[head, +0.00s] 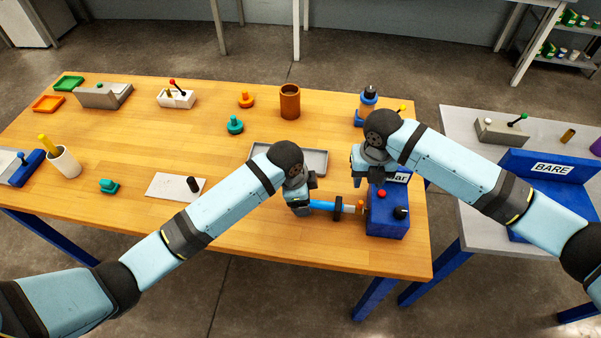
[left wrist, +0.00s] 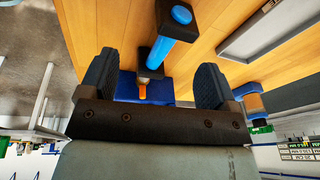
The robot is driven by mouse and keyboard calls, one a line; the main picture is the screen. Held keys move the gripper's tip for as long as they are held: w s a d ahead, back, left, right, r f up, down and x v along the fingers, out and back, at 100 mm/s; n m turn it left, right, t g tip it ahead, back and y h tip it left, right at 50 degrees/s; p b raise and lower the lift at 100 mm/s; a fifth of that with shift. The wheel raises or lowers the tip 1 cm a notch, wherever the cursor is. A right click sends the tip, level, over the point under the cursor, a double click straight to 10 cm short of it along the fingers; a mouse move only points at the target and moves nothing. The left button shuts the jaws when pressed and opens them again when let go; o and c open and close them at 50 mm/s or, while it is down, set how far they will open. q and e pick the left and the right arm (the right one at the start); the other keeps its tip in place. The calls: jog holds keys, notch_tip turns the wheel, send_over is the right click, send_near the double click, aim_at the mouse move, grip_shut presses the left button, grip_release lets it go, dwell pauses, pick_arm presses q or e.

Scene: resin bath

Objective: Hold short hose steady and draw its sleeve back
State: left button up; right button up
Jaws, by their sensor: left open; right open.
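The short hose (head: 322,205) is a blue rod lying level near the table's front right, with a dark ring (head: 338,208) around it. A pale section and an orange piece (head: 360,208) follow toward a blue box. I cannot tell which part is the sleeve. My left gripper (head: 299,206) is open at the hose's left end, partly hiding it. In the left wrist view the hose (left wrist: 165,48) shows beyond and between the spread fingers (left wrist: 155,83); touching cannot be told. My right gripper (head: 369,175) is open above the orange piece and the box, apart from the hose.
The blue box (head: 388,222) has a red button and a black knob. A grey tray (head: 315,160) lies behind the hose. A blue-and-orange canister (head: 366,104) stands behind my right gripper.

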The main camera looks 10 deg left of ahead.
pick_arm(q)
notch_tip(320, 180, up, 4)
jog(key=w+r+m+g+y, duration=0.1)
jog(key=w+m+y, duration=0.1)
jog(key=w, duration=0.1)
jog(key=shift+g, duration=0.3)
jog(key=f, duration=1.4)
jog(key=shift+s+a, duration=0.2)
jog(key=shift+a, duration=0.2)
jog(key=c, duration=1.1)
